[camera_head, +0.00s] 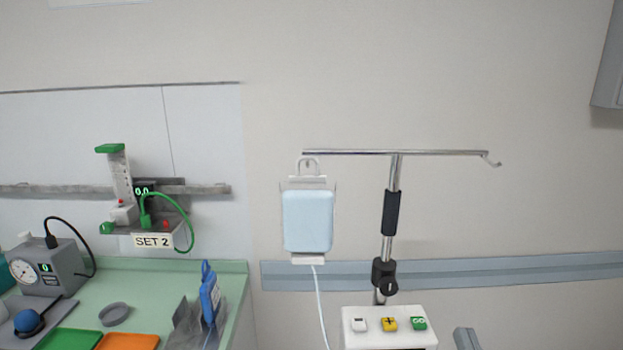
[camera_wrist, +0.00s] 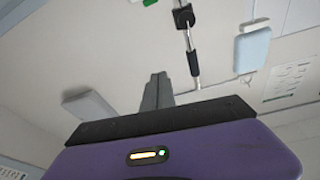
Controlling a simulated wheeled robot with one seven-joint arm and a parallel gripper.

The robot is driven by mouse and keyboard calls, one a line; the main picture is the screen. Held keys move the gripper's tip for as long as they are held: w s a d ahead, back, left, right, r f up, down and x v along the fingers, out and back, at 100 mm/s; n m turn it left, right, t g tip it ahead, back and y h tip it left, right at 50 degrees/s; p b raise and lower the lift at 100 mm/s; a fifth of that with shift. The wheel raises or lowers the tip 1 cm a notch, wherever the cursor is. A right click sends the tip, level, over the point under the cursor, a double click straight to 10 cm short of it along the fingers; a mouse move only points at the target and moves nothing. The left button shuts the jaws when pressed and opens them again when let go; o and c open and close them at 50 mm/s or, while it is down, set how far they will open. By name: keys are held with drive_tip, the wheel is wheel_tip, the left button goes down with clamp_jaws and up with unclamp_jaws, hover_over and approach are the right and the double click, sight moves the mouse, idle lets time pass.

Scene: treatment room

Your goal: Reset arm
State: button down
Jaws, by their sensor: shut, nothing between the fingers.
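My gripper (camera_wrist: 157,90) shows in the wrist view as grey fingers above a black bar and a purple housing with a small lit indicator. The fingers are shut together with nothing between them, and they point up into open air. In the camera_head view a grey piece (camera_head: 466,338) stands at the bottom edge, right of the white pump box; I cannot tell whether it is part of my gripper.
A pole with a hook bar (camera_head: 440,153) carries a pale blue bag (camera_head: 308,221) with a tube. A white box (camera_head: 388,326) with buttons sits below. At left, a green counter (camera_head: 238,283) holds a gauge unit (camera_head: 48,267) and trays.

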drive_tip(key=s+f+g, duration=0.2)
drive_tip(key=s+f, duration=0.3)
drive_tip(key=s, duration=0.5)
drive_tip(key=s+a+f+n+g+y, duration=0.1)
drive_tip(key=s+f, duration=0.4)
drive_tip(key=s, duration=0.5)
drive_tip(key=s+f+n+g, duration=0.1)
drive_tip(key=s+f+g, duration=0.1)
drive_tip(key=s+f, duration=0.4)
drive_tip(key=s, duration=0.5)
drive_tip(key=shift+a+g, duration=0.3)
drive_tip(key=shift+g, duration=0.1)
